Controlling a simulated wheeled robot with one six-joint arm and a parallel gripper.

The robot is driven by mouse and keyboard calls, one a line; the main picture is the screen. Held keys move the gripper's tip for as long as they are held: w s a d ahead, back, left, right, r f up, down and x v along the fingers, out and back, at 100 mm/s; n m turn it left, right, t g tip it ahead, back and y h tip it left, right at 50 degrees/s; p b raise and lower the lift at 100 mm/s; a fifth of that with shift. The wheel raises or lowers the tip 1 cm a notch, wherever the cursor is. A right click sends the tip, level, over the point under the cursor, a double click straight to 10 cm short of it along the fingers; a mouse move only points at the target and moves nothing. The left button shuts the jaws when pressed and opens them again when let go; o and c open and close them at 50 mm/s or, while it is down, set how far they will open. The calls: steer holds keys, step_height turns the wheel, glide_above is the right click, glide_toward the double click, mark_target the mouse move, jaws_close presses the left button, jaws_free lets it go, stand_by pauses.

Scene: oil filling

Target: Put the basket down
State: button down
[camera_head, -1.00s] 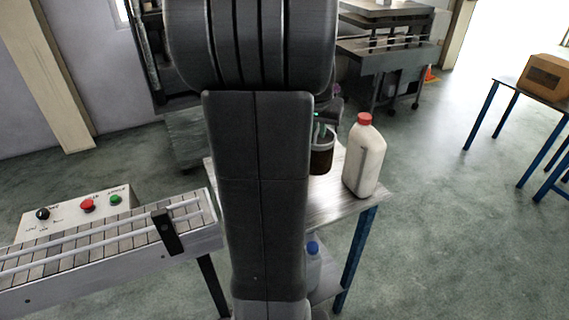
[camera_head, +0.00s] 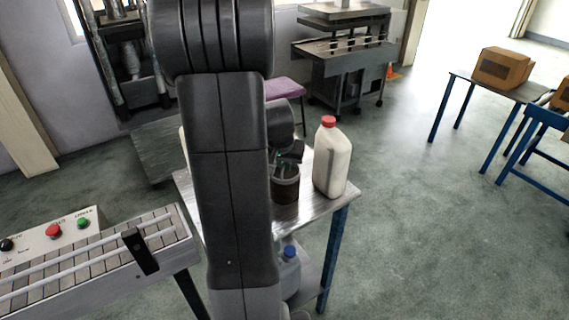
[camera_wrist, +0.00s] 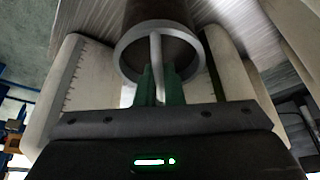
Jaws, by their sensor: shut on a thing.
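The basket (camera_head: 286,187) is a dark brown cylinder with a pale rim, at the metal table (camera_head: 330,206) beside a white jug (camera_head: 332,165) with a red cap. In the wrist view its round rim and handle bar (camera_wrist: 157,62) show just past my gripper (camera_wrist: 160,88). My gripper's green fingers are shut on the handle. My gripper also shows in the head view (camera_head: 284,163), above the basket and partly hidden. I cannot tell whether the basket's bottom touches the tabletop. My arm hides the table's middle.
A conveyor (camera_head: 100,255) with a button box (camera_head: 50,238) stands at the left. A jug with a blue cap (camera_head: 289,268) is on the table's lower shelf. A blue-legged table (camera_head: 458,92) with a cardboard box (camera_head: 503,68) stands at the right, with open floor between.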

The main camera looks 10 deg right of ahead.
steer(key=shift+f, duration=0.15)
steer(key=c, duration=1.6)
jaws_free()
steer(key=shift+o, duration=0.2)
